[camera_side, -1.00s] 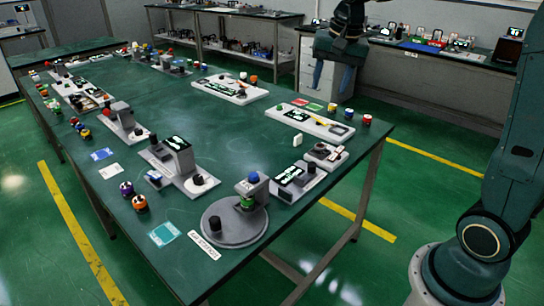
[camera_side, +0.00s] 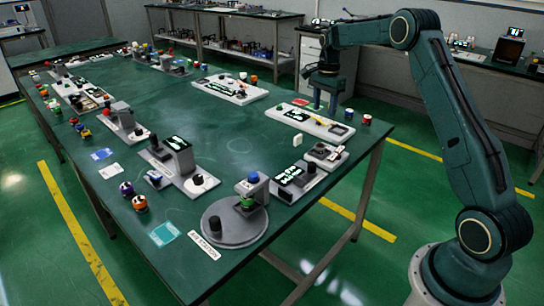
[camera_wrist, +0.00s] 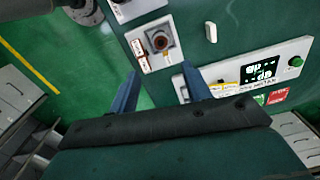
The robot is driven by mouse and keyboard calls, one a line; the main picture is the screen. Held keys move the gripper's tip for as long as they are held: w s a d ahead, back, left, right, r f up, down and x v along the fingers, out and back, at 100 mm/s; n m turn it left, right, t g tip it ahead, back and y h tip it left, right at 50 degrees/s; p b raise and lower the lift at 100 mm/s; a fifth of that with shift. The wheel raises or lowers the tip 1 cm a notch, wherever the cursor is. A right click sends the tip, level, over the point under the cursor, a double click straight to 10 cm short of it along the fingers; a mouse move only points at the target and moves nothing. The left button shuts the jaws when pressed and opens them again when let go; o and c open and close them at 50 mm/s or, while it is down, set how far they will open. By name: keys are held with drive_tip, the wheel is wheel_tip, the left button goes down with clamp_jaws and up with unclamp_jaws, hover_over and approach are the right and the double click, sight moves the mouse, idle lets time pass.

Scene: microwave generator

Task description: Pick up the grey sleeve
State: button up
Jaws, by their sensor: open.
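No part is clearly recognisable as the grey sleeve. One small grey part (camera_side: 338,130) sits at the right end of a white board (camera_side: 310,124) in the side view. A grey square block with a round reddish-brown centre (camera_wrist: 160,40) sits on a small white base in the wrist view. My gripper (camera_side: 325,101) is open over the far right edge of the table, above the board's end. In the wrist view its two blue fingers (camera_wrist: 159,69) point towards the table with nothing held between them. The right finger hides part of the board's end.
The green table (camera_side: 240,145) carries several stations. A small white block (camera_side: 297,140) stands near the white board. Small cylinders (camera_side: 367,119) stand by the table's right edge. A grey round base (camera_side: 236,230) is at the front. Clear tabletop lies in the middle.

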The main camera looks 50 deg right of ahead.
drive_tip(key=f, duration=0.1)
hover_over(320, 146)
drive_tip(key=shift+d+f, duration=0.15)
drive_tip(key=shift+f, duration=2)
drive_tip(key=shift+d+f, duration=0.1)
drive_tip(key=shift+f, duration=2.05)
drive_tip(key=shift+f, duration=0.1)
drive_tip(key=shift+a+f, duration=0.1)
drive_tip(key=shift+f, duration=2.4)
drive_tip(key=shift+c, duration=0.2)
drive_tip(key=c, duration=0.7)
